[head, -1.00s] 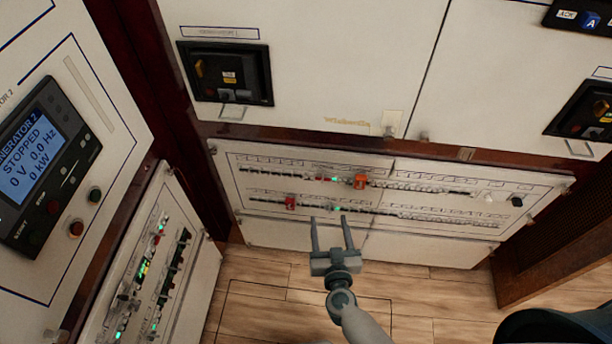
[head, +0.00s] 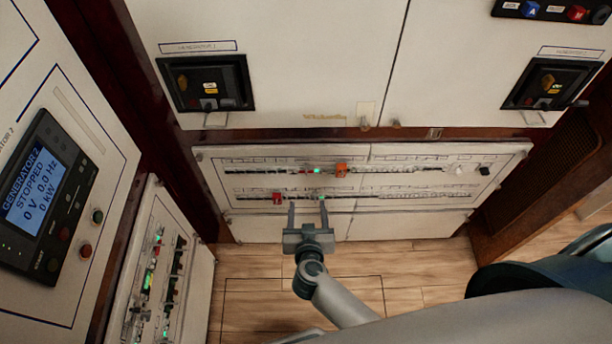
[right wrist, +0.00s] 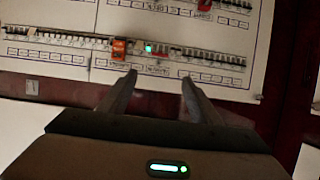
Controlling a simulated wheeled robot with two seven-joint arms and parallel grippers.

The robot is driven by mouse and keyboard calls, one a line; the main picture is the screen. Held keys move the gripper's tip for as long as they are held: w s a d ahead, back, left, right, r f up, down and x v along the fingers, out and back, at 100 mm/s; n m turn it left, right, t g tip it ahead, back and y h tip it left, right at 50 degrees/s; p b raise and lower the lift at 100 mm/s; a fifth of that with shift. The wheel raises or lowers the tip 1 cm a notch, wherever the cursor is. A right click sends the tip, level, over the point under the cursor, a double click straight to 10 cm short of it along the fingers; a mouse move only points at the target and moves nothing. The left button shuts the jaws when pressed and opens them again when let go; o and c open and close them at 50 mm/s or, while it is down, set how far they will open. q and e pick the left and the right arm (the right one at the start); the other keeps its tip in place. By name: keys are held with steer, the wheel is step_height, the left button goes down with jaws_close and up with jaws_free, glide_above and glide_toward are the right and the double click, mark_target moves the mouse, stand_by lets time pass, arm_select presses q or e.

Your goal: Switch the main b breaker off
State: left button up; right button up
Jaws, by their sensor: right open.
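The low breaker panel (head: 400,206) has two rows of small switches; their labels are too small to read, so I cannot tell which is the main b breaker. The upper row (head: 400,169) has an orange piece (head: 341,170) and a green light. My left gripper is out of view.
A side panel (head: 190,290) with switches and green lights stands at the left, below a generator display (head: 38,185) reading STOPPED. Two black breaker units (head: 206,82) (head: 553,82) sit above the panel. Wooden floor (head: 420,268) lies in front.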

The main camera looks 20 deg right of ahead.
steer(key=x, duration=1.7)
steer(key=shift+b, duration=0.45)
steer(key=shift+f, duration=0.1)
steer(key=c, duration=1)
